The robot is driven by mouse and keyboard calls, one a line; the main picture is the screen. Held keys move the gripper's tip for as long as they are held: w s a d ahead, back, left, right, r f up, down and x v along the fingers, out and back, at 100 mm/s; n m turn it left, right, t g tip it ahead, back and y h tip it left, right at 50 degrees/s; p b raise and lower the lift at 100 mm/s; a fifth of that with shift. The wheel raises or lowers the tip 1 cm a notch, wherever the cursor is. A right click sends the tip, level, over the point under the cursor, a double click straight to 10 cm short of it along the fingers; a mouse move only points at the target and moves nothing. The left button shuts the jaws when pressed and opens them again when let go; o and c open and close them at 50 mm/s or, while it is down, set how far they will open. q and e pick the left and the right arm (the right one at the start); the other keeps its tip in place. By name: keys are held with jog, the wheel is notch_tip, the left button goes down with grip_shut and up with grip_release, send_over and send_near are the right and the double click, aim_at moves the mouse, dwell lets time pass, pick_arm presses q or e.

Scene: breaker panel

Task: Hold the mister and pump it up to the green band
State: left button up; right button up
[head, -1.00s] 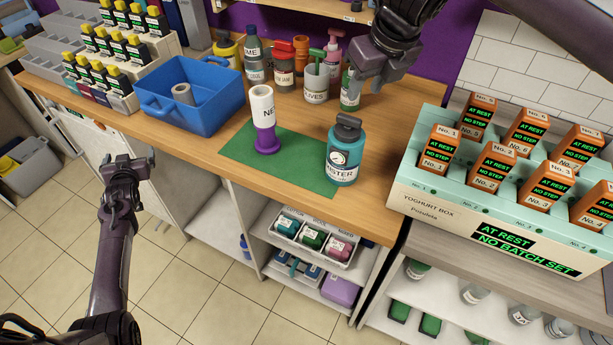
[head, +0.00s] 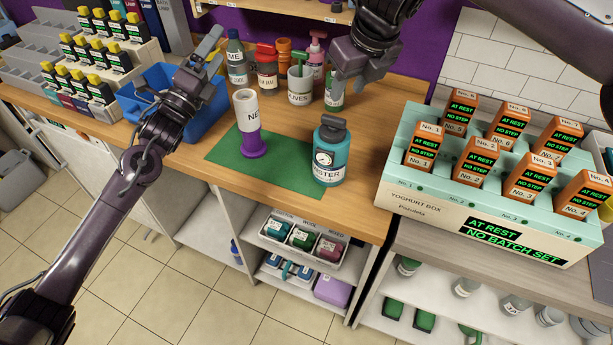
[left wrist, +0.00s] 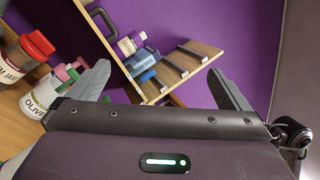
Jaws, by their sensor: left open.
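The mister (head: 329,157), a teal bottle with a dark cap and a round white label, stands upright on the green mat (head: 290,185), near its right side. No green band can be made out on it. My left gripper (head: 207,52) is raised above the blue bin, left of the mister and apart from it. In the left wrist view its two fingers (left wrist: 160,90) are spread with nothing between them. My right gripper (head: 350,88) hangs behind and above the mister, by a small green bottle; its finger gap is unclear.
A white tube with a purple base (head: 252,144) stands on the mat's left. Several bottles (head: 267,70) stand behind. The blue bin (head: 207,120) is partly hidden by my left arm. The yoghurt box (head: 425,215) is at right. The left wrist view shows a shelf (left wrist: 190,65).

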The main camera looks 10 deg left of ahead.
pick_arm(q)
jog(key=s+d+f+m+g+h, duration=0.1)
jog(key=s+d+m+g+h, duration=0.1)
jog(key=s+d+m+h, duration=0.3)
jog(key=m+g+y, duration=0.3)
jog(key=m+y, duration=0.1)
send_near(320, 168)
jog(key=w+r, duration=0.4)
jog(key=shift+w+r, duration=0.15)
jog(key=shift+w, duration=0.25)
jog(key=d+f+m, duration=0.2)
jog(key=shift+s+d+f+m+g+y, duration=0.1)
jog(key=shift+s+m+g+y, duration=0.2)
jog(key=shift+s+m, duration=0.1)
jog(key=shift+w+d+f+m, duration=0.15)
jog(key=shift+d+f+m, duration=0.3)
jog(key=shift+m, duration=0.25)
jog(key=shift+w+d, duration=0.15)
jog(key=shift+w, duration=0.1)
jog(key=x, duration=0.7)
jog(key=shift+w+f, duration=0.1)
jog(key=shift+w, duration=0.05)
jog(key=shift+c, duration=0.5)
